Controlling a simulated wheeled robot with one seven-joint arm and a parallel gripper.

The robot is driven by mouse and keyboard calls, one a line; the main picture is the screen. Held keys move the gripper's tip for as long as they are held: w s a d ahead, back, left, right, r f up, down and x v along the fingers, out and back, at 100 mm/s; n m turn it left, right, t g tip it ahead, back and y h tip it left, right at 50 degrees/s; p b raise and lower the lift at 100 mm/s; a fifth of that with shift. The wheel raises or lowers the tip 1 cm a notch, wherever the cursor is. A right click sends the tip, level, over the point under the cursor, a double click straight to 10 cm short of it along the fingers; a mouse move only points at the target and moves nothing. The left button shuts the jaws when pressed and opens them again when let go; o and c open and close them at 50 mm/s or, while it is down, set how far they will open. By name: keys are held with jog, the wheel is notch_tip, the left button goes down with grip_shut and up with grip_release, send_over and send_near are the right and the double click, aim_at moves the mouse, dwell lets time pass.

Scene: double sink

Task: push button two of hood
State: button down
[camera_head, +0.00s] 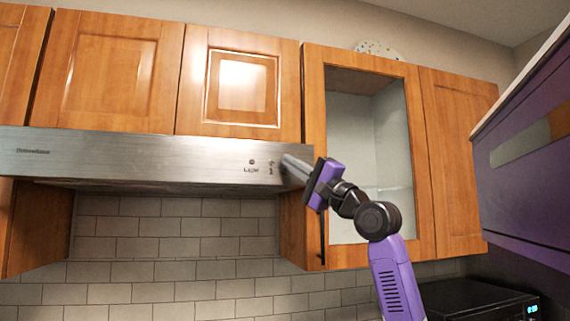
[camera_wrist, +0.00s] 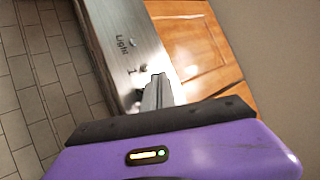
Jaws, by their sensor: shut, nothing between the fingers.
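The hood (camera_head: 130,158) is a long brushed-metal range hood under the wooden cabinets. Its front has a button (camera_head: 252,162) above the word "Light" and another small control (camera_head: 271,162) to the right. In the wrist view the hood front (camera_wrist: 125,35) runs diagonally, with "Light" printed on it and small dark controls near the fingertips. My gripper (camera_head: 287,162) is shut and empty, its fingertips at the right end of the hood front, close to the right control. The fingers also show in the wrist view (camera_wrist: 157,90). I cannot tell whether they touch the hood.
A glass-fronted cabinet (camera_head: 313,120) stands right of the hood, behind my arm. Wooden cabinets (camera_head: 108,70) line the wall above. A purple cabinet (camera_head: 530,170) juts out at the far right. Grey tiles (camera_head: 180,227) cover the wall below the hood.

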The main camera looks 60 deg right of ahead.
jog(key=s+a, duration=0.4)
jog(key=shift+a, duration=0.35)
dwell(0.4)
dwell(0.5)
